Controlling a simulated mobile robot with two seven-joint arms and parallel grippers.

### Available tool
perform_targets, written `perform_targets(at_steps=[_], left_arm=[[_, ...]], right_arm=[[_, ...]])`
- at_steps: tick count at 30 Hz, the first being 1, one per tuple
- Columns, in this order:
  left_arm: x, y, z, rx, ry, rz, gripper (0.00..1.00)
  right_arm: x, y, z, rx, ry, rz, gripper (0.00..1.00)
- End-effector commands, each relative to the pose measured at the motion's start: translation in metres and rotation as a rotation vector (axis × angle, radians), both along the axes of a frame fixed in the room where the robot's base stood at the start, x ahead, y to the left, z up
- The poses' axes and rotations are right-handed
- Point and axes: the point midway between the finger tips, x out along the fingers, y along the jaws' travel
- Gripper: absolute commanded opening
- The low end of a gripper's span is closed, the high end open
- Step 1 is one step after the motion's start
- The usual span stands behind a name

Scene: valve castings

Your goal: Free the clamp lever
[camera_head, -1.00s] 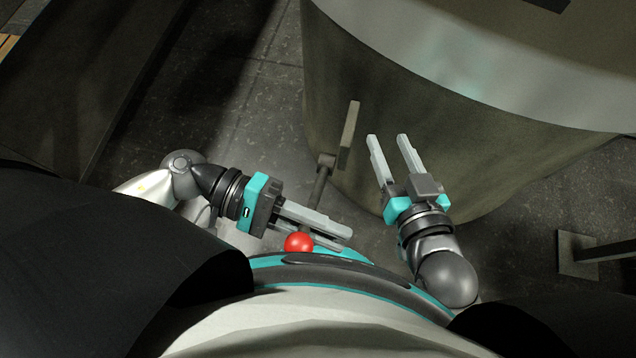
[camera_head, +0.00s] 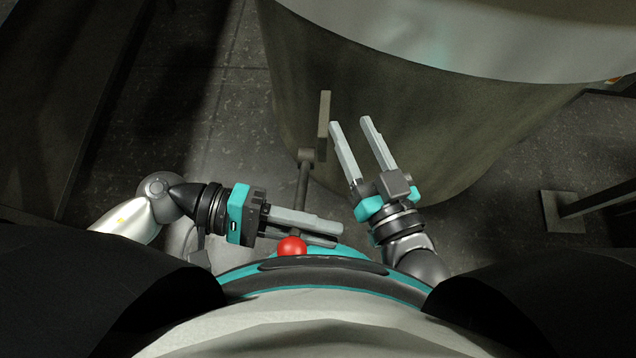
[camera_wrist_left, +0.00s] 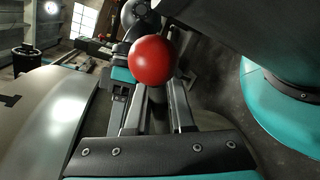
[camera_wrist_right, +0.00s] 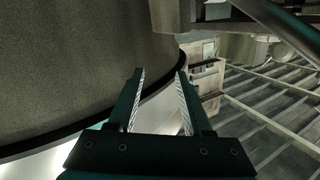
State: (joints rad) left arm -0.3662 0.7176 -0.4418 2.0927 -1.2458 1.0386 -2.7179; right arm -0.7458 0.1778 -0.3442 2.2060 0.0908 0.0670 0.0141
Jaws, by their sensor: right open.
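The clamp lever is a rod (camera_head: 301,187) with a red ball knob (camera_head: 292,246). It runs from a pivot on the drum's side toward my body. A flat upright plate (camera_head: 324,127) stands at the pivot. My left gripper (camera_head: 338,235) reaches across the rod just above the ball. In the left wrist view, the ball (camera_wrist_left: 152,60) covers part of the fingers, which stand apart; whether they press on the rod is unclear. My right gripper (camera_head: 350,124) is open and empty, beside the plate, with its fingers pointing at the drum. The right wrist view shows nothing between its fingers (camera_wrist_right: 159,72).
The large drum (camera_head: 430,130) with a pale rim fills the upper right and blocks the way forward. A metal stand foot (camera_head: 562,212) is on the floor at right. A dark structure (camera_head: 75,100) stands at left. Floor between it and the drum is clear.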

Motion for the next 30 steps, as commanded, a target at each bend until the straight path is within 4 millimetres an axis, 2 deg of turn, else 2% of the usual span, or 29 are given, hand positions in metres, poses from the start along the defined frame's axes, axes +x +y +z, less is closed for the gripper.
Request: perform_targets(at_steps=[1,8,23,26,30], left_arm=[[-0.002,0.001,-0.005,0.012,0.004,-0.002,0.25],[-0.001,0.001,-0.003,0.007,0.003,-0.002,0.49],[-0.001,0.001,-0.001,0.003,0.003,-0.001,0.49],[0.0,0.005,-0.001,0.004,0.005,-0.001,0.49],[0.002,0.02,0.002,0.007,0.006,0.0,0.49]], right_arm=[[0.0,0.0,-0.001,0.0,0.0,0.0,0.5],[0.0,0.0,-0.001,0.0,0.001,0.0,0.5],[0.0,0.0,-0.001,-0.001,0.003,0.001,0.5],[0.0,0.0,-0.001,-0.006,0.012,0.002,0.5],[0.005,-0.003,-0.002,-0.037,0.052,0.003,0.5]])
